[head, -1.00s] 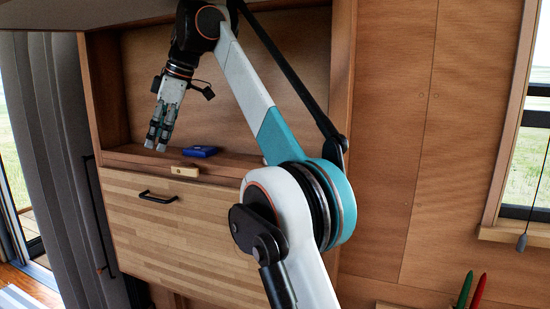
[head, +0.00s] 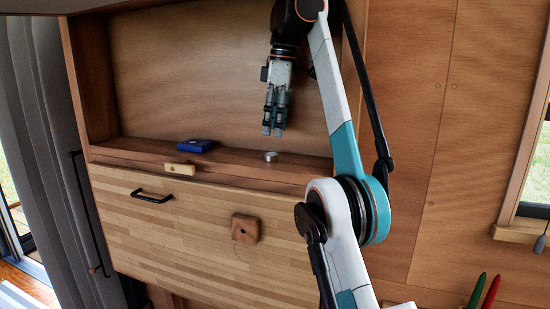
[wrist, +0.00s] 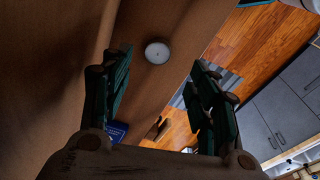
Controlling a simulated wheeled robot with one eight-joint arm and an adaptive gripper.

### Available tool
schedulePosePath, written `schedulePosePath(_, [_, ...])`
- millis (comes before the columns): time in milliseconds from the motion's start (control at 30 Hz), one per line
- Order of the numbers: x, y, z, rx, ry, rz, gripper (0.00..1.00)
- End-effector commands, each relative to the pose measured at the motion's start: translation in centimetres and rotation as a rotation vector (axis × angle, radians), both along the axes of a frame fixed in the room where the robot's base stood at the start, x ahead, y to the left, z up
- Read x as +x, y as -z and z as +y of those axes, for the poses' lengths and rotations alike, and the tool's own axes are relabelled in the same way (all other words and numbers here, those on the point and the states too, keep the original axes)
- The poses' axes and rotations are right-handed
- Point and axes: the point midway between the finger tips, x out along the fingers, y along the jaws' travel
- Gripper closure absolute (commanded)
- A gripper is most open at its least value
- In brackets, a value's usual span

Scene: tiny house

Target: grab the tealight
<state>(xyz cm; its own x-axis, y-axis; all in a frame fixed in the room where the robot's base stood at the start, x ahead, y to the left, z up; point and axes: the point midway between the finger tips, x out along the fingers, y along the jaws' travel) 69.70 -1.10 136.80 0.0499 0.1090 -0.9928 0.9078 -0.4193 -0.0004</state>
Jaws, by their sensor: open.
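The tealight (head: 271,156) is a small, round, silvery cup on the wooden shelf ledge. In the wrist view the tealight (wrist: 157,52) shows a white top and lies ahead of the fingertips, between the lines of the two fingers. My gripper (head: 272,131) points down just above the tealight in the head view, apart from it. In the wrist view my gripper (wrist: 160,70) has its fingers spread wide with nothing between them.
A blue box (head: 196,146) lies on the shelf ledge (head: 235,158) left of the tealight. A wooden latch (head: 180,169) and a square wooden knob (head: 245,228) are on the cabinet front. The shelf's back panel and side wall surround the gripper.

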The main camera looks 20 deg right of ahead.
Motion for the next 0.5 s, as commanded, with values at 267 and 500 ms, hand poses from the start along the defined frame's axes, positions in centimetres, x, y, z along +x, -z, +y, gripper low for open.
schedulePosePath(267, [0.2, 2.2, 0.3, 0.0, 0.0, 0.0, 0.45])
schedulePosePath(500, [0.6, 5.3, 0.6, 0.0, -0.001, 0.0, 0.45])
